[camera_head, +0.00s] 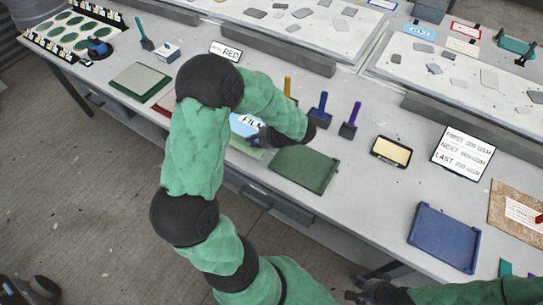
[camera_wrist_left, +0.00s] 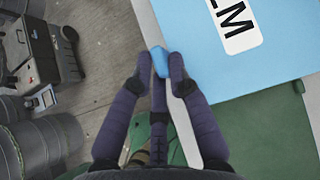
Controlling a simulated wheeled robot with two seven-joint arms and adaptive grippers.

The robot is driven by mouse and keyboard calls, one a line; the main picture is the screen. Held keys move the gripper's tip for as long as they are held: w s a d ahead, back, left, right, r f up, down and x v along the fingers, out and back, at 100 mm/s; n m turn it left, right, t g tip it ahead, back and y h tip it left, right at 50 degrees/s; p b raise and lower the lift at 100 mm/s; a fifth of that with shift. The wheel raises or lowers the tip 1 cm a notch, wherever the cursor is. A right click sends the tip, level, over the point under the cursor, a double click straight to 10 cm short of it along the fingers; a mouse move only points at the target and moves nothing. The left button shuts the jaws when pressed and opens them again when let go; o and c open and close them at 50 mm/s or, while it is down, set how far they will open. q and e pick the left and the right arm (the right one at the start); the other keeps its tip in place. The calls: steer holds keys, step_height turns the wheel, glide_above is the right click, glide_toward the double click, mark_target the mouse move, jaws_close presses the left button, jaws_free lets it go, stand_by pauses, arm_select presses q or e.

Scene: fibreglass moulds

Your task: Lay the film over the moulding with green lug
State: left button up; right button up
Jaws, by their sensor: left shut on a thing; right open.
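My left gripper (camera_head: 262,138) is shut on a small blue tab (camera_wrist_left: 160,62) at the edge of the light blue film (camera_wrist_left: 255,65). The film, with its white label, also shows in the head view (camera_head: 241,124), partly hidden behind my left arm. A green surface (camera_wrist_left: 270,130) lies below the film in the wrist view. In the head view a dark green tray (camera_head: 305,169) lies right of the gripper, and a tray with a pale green inside (camera_head: 140,82) lies at the left. I cannot make out a green lug for certain. My right gripper (camera_head: 354,293) is open at the bottom edge.
Blocks with yellow (camera_head: 288,87), blue (camera_head: 319,107) and purple (camera_head: 350,121) uprights stand behind the green tray. A yellow pad (camera_head: 391,151), a text sign (camera_head: 463,153) and a blue tray (camera_head: 444,238) are to the right. Bare tabletop lies between them.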

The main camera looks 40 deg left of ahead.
arm_select(q)
steer(key=shift+s+a, duration=0.15)
steer(key=shift+a, duration=1.25)
steer(key=shift+f+b, duration=3.05)
steer(key=shift+f, duration=0.75)
steer(key=o, duration=0.9)
steer(key=shift+r, duration=0.1)
steer(key=v, duration=1.2)
